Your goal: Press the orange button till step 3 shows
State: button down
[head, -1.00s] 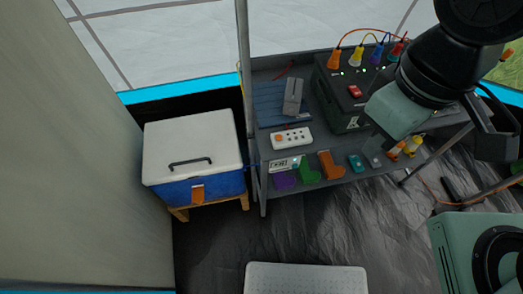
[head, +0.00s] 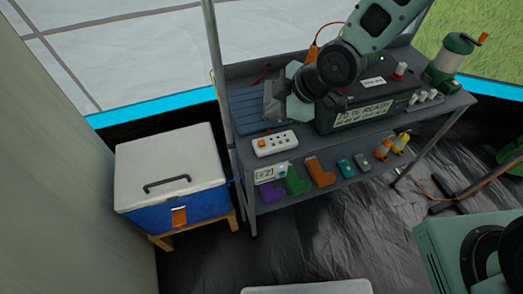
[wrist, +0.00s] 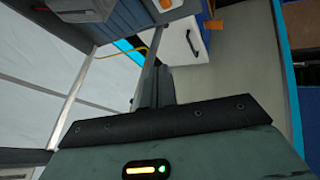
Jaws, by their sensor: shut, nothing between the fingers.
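The orange button (head: 261,143) is at the left end of a white control box (head: 278,145) on the top shelf of the grey rack. Several smaller marks or buttons sit to its right. A small white display (head: 265,174) stands on the lower shelf below it; its last character looks like a 2, but it is too small to be sure. My gripper (head: 273,103) is shut and empty. It appears above and behind the control box, over the blue slatted panel (head: 250,112), apart from the button.
Right of the box, a black power unit (head: 365,112) stands close to my arm. Purple, green and orange shapes (head: 318,173) line the lower shelf. A white-lidded blue cooler (head: 165,165) stands left of the rack, beyond an upright post (head: 217,70).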

aim_at(265, 144)
jog(key=w+f, duration=0.1)
jog(key=w+a+f+n+y, duration=0.1)
jog(key=f, duration=0.1)
jog(key=w+f+n+y+b, duration=0.1)
jog(key=shift+w+a+f+t, duration=0.15)
jog(key=shift+a+t, duration=0.15)
jog(key=shift+t, duration=0.1)
notch_tip(265, 144, down, 9)
jog(key=b, duration=0.6)
jog(key=shift+b, duration=0.4)
dwell(1.5)
jog(key=shift+f+b, duration=0.35)
jog(key=shift+b, duration=0.1)
jog(key=shift+f+b, duration=0.45)
dwell(0.5)
jog(key=shift+r, duration=0.1)
jog(key=shift+r+p, duration=0.65)
jog(key=shift+r, duration=0.2)
